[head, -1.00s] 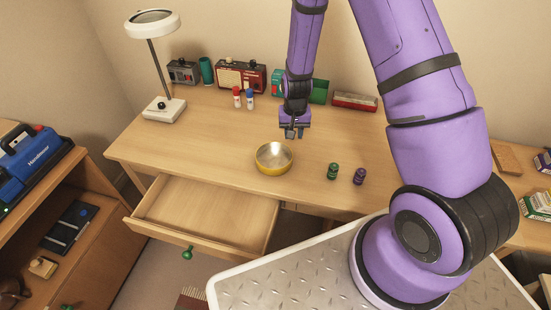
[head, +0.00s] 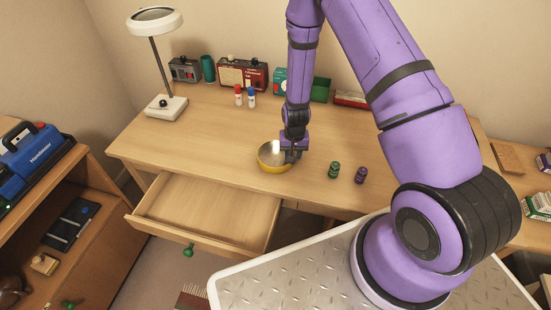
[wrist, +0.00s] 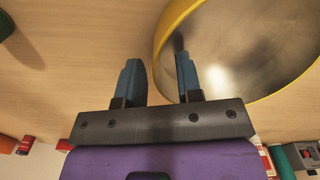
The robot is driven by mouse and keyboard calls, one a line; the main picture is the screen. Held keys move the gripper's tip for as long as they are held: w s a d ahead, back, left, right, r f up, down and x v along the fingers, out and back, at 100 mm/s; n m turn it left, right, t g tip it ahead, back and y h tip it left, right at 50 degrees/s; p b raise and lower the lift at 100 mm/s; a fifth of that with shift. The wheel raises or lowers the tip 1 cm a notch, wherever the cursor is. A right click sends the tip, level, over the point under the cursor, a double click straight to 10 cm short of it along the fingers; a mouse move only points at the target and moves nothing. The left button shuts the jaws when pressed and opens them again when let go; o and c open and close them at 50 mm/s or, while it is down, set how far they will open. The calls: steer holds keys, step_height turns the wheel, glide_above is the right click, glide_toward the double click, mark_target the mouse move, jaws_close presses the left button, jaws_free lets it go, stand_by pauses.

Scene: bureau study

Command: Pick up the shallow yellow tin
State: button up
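The shallow yellow tin (head: 268,158) is a round bowl with a yellow outside and a silvery inside, standing on the desk near its front edge. In the wrist view its yellow rim (wrist: 162,42) curves down the right side. My gripper (head: 291,157) is at the tin's right side in the head view and covers part of it. In the wrist view my gripper (wrist: 160,75) is open, with the two blue fingers apart. The right finger overlaps the tin's inside and the left finger is outside, so the rim passes between them. Whether a finger touches the rim cannot be told.
A green bottle (head: 334,170) and a purple bottle (head: 361,175) stand right of the tin. An open drawer (head: 200,213) juts out below the desk. A red-capped bottle (head: 238,96), a blue-capped bottle (head: 251,97) and a lamp (head: 165,107) stand farther back.

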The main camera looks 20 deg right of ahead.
steer(key=shift+c, duration=0.5)
jaws_close()
steer(key=shift+r, duration=0.1)
